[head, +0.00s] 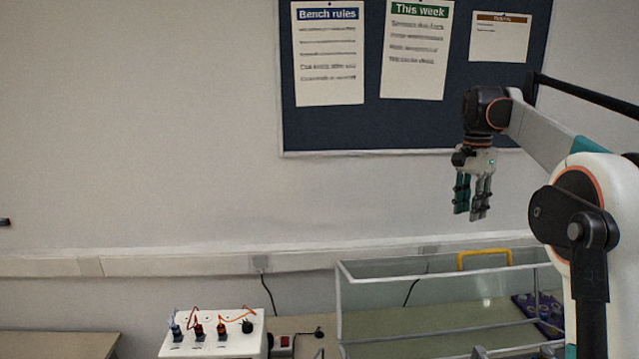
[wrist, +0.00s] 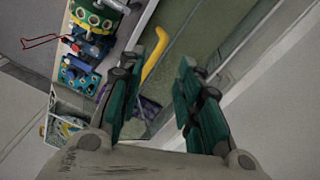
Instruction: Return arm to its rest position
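My gripper (head: 472,197) hangs from my raised arm, fingers pointing down, in front of the notice board and above the clear-walled enclosure. In the wrist view my gripper (wrist: 160,95) shows its two teal fingers spread apart, with nothing between the tips. The fingers touch nothing in either view. The gap between them looks down on the yellow handle (wrist: 155,52) and the greenish bench surface.
The enclosure (head: 340,300) with a yellow handle (head: 484,255) stands below my gripper. A white box with coloured plugs (head: 215,345) is left of it. A notice board (head: 330,125) hangs behind. A purple rack (head: 540,312) sits at right. The air left of my arm is clear.

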